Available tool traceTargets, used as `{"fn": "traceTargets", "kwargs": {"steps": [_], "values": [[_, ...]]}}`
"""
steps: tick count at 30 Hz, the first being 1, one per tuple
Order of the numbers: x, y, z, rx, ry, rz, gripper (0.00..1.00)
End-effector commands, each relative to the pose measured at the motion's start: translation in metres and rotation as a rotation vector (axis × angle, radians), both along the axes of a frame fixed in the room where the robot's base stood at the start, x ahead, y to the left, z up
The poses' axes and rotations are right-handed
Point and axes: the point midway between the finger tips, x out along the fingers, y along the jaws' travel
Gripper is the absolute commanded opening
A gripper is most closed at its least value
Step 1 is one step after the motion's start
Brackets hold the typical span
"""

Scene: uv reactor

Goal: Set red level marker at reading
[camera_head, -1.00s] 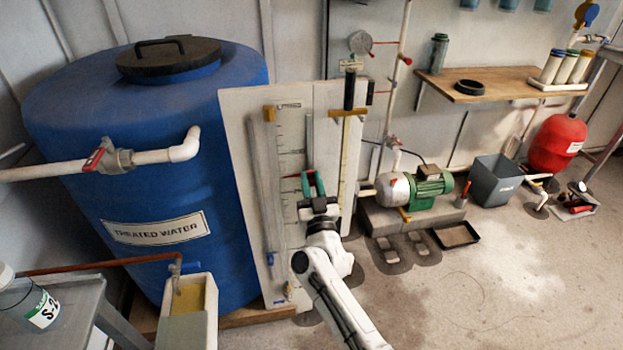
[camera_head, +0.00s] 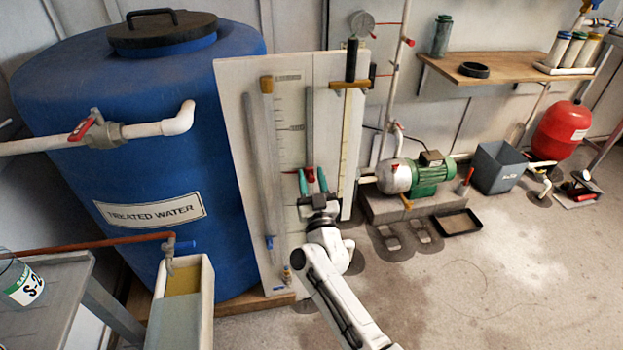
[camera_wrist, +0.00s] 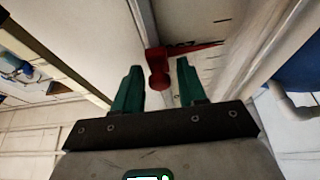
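The red level marker (camera_wrist: 158,72) shows in the wrist view as a knob with a pointer reaching right. It sits between and a little beyond the two green fingertips of my gripper (camera_wrist: 160,76). The fingers are apart, with gaps visible beside the knob, so no grip shows. In the head view the marker's pointer (camera_head: 289,171) lies across the graduated scale (camera_head: 291,100) on the white board (camera_head: 236,100). My gripper (camera_head: 313,177) is at the board there, its fingers partly covering the knob. The scale's figures are too small to read.
The blue treated water tank (camera_head: 100,130) stands left of the board, with a trough (camera_head: 207,300) in front. A green pump (camera_head: 432,178) on a plinth and a black tray (camera_head: 459,222) are at the right. The floor (camera_head: 500,290) at the front right is clear.

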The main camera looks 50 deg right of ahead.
Motion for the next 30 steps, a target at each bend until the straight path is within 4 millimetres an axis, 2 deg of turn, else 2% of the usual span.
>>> {"fn": "traceTargets", "kwargs": {"steps": [10, 24, 30], "values": [[-0.007, 0.005, -0.003, -0.001, 0.001, 0.001, 0.41], [-0.070, 0.047, -0.035, -0.001, 0.002, 0.001, 0.41], [-0.082, 0.055, -0.041, 0.000, 0.000, 0.000, 0.41]]}}
